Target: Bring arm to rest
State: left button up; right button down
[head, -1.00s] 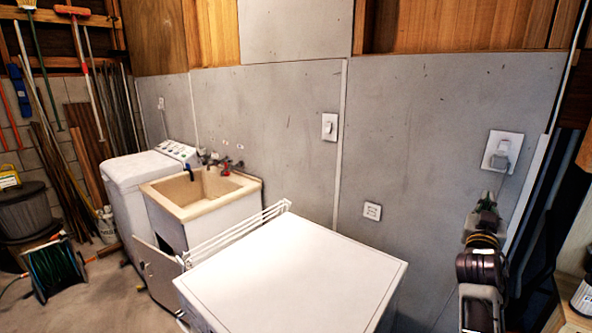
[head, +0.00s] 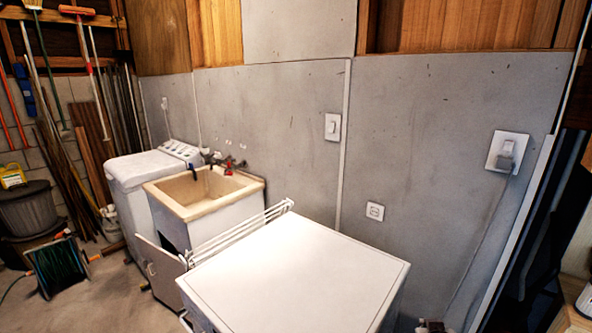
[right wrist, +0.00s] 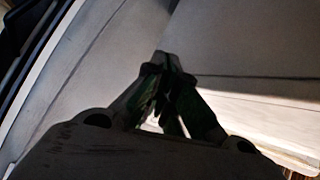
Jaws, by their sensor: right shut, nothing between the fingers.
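My right gripper (right wrist: 163,62) fills the middle of the right wrist view, and its dark fingers come together at the tips. It is shut with nothing between the fingers. In the head view only a small dark tip (head: 431,326) shows at the bottom edge, right of the white-topped appliance; it looks like the end of this gripper. The rest of the right arm is out of the head view. My left gripper is in neither view.
The white-topped appliance (head: 300,275) stands in front, with a white rack (head: 240,232) at its left. Behind are a sink (head: 203,190) and a washing machine (head: 150,170). A plugged-in wall socket (head: 507,152) is on the grey wall (head: 430,130). A hose reel (head: 57,265) stands on the floor.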

jog(key=s+a+f+n+g+y, duration=0.25)
jog(key=s+a+f, duration=0.3)
jog(key=s, duration=0.35)
jog(key=s+a+f+n+g+y, duration=0.1)
jog(key=s+a+f+g, duration=0.3)
jog(key=s+a, duration=0.3)
jog(key=s+d+f, duration=0.1)
jog(key=d+f, duration=0.1)
jog(key=f, duration=1.4)
jog(key=s+d+f, duration=0.2)
jog(key=f, duration=1.4)
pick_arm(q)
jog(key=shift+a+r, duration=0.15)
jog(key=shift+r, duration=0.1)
pick_arm(e)
jog(key=s+d+f, duration=0.4)
jog(key=s+f, duration=0.5)
jog(key=s, duration=0.1)
jog(key=s+d+f+g, duration=0.1)
jog(key=s+d+f, duration=0.2)
jog(key=s+f, duration=0.7)
jog(key=shift+s+d+f+h, duration=0.2)
jog(key=shift+d+f+h, duration=0.1)
jog(key=shift+d+h, duration=0.05)
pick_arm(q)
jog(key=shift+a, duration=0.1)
pick_arm(e)
jog(key=shift+n+g, duration=0.25)
